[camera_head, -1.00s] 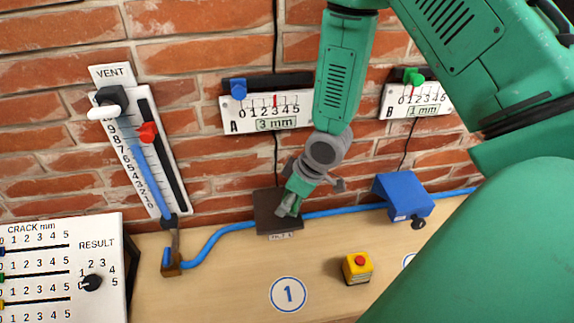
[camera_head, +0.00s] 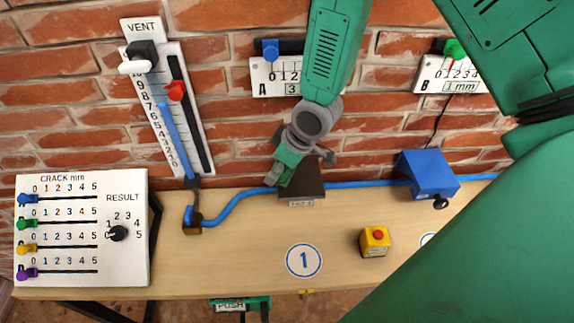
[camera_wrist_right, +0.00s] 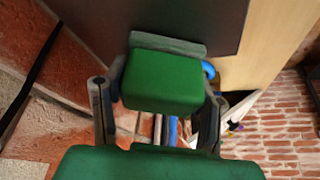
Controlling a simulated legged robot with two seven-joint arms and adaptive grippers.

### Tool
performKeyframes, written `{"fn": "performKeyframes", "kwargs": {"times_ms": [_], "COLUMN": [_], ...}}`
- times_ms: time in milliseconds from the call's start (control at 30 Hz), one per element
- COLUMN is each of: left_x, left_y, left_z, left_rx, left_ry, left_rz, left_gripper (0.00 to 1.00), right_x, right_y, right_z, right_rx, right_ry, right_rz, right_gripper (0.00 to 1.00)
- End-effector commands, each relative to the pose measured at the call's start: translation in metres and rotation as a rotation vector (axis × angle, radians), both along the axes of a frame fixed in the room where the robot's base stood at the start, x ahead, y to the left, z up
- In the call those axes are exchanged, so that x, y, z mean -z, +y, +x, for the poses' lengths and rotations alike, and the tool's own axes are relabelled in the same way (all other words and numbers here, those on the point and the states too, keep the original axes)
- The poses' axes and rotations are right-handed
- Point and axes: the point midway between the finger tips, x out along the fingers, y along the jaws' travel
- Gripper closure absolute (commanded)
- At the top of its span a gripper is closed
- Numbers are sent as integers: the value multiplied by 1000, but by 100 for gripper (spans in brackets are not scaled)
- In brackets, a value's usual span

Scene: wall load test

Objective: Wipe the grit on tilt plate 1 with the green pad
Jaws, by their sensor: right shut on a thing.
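Tilt plate 1 (camera_head: 307,187) is a dark brown plate at the wall side of the bench, partly hidden by my right gripper. My right gripper (camera_head: 287,172) is over the plate's left part in the head view. In the right wrist view, it is shut on the green pad (camera_wrist_right: 163,82), a green block with a grey layer on its far side. That layer is close to the dark plate (camera_wrist_right: 205,18); I cannot tell whether they touch. I cannot make out any grit. My left gripper is not in view.
A blue hose (camera_head: 238,201) runs along the bench behind the plate. A blue box (camera_head: 428,174) is to the right, and a yellow box with a red button (camera_head: 375,241) stands in front. The CRACK panel (camera_head: 75,255) is at left. Bench (camera_head: 250,255) around label 1 is clear.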

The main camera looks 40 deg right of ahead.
Motion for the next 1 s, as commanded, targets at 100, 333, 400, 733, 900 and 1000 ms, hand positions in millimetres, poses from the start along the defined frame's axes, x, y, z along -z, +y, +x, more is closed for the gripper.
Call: {"fn": "performKeyframes", "kwargs": {"times_ms": [100, 333, 400, 733, 900, 1000], "left_x": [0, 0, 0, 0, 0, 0], "left_y": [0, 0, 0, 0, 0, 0], "left_z": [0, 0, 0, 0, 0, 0], "left_rx": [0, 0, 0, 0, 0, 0], "left_ry": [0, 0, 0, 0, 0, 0], "left_rz": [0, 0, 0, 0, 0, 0], "left_gripper": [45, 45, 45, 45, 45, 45], "right_x": [-1, -2, -5, -38, -54, -59], "right_y": [3, 3, 3, 3, 3, 3], "right_z": [1, 2, 2, 2, 2, 2], "right_rx": [1, 1, 1, 2, 1, 0], "right_ry": [0, -1, -2, -4, -3, -2], "right_rz": [0, 0, 1, 1, 1, 0], "right_gripper": [90, 90, 90, 90, 90, 90]}}
